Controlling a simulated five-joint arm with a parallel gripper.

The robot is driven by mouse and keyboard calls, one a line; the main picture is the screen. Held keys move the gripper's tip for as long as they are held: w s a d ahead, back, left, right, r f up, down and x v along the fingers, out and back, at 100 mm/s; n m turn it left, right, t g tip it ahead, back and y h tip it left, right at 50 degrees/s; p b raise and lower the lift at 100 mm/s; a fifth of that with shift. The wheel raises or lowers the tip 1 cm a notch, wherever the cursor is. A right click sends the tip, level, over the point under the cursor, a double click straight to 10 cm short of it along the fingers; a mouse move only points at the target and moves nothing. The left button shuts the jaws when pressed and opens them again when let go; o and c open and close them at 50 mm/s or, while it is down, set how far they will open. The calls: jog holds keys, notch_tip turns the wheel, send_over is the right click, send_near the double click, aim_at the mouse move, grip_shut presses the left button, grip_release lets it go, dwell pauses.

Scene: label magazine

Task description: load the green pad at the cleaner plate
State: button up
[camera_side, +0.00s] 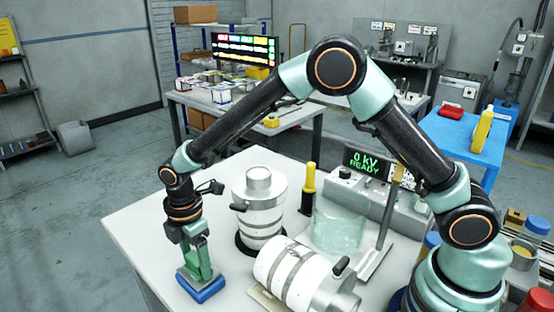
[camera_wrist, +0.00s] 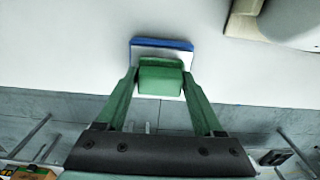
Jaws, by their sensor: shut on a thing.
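My gripper (camera_side: 199,262) points down at the near left corner of the white table, with its green fingers shut on a green block, the green pad (camera_wrist: 160,77). The pad sits between both fingertips in the wrist view. Directly below it is a blue-edged plate with a whitish top, the cleaner plate (camera_side: 206,292), also visible in the wrist view (camera_wrist: 161,42). In the side view the fingers hide most of the pad.
A white banded canister (camera_side: 259,212) stands upright on the white table (camera_side: 150,214). Another canister (camera_side: 290,272) lies on its side at right. A yellow-and-black tool (camera_side: 308,187) stands behind. A ready display (camera_side: 366,163) is further right. The table's edge is close to the plate.

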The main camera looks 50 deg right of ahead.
aim_at(196, 257)
jog(key=shift+f, duration=0.35)
dwell(0.7)
jog(key=shift+r, duration=3.55)
